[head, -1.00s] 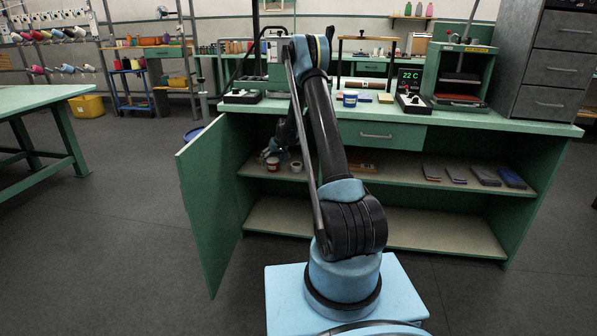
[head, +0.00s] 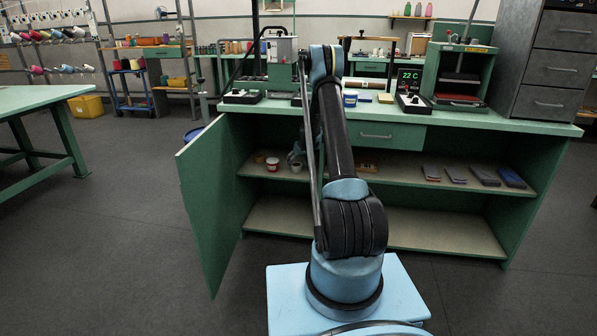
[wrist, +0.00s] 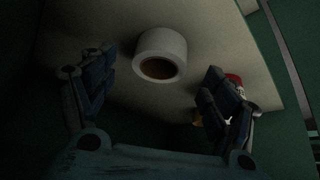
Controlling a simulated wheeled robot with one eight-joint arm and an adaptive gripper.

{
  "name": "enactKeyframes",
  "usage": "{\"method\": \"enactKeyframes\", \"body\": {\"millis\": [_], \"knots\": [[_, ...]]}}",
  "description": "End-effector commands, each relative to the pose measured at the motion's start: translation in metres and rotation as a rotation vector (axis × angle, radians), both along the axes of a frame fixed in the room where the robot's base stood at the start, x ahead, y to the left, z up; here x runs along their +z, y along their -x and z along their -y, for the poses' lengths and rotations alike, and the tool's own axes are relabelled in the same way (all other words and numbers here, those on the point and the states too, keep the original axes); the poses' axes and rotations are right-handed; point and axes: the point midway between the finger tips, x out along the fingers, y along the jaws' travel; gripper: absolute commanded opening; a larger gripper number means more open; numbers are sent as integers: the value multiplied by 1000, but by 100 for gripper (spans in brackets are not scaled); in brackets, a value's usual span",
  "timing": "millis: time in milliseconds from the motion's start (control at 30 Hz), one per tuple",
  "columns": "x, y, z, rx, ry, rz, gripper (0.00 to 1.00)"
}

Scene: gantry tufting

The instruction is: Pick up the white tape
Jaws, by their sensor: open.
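The white tape (wrist: 161,52) is a short roll with a dark hollow centre, standing on the pale shelf board in the wrist view. My gripper (wrist: 158,68) is open, with one finger on each side of the roll in the picture and a gap to both. Nothing is between the fingers' pads in contact. In the head view the tape (head: 296,168) is a small white ring on the cabinet's upper shelf, and my gripper (head: 294,157) is just above or behind it, partly hidden by my arm.
A red and white tub (head: 272,164) and a brown-yellow roll (head: 259,157) stand left of the tape. The tub (wrist: 235,84) shows behind my right finger. The open green door (head: 212,195) is at left. Several flat dark items (head: 485,176) lie at the shelf's right.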

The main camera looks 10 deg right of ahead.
Motion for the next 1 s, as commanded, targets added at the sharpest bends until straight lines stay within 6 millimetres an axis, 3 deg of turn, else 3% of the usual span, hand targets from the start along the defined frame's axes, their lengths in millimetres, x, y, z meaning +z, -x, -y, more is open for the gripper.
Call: {"method": "enactKeyframes", "body": {"millis": [300,600,633,833,1000], "knots": [[-30,-14,-5,1,0,0,79],[-32,-15,-6,1,0,0,79],[-32,-15,-6,1,0,0,77],[-32,-15,-6,1,0,0,32],[-32,-15,-6,1,0,0,31]]}}
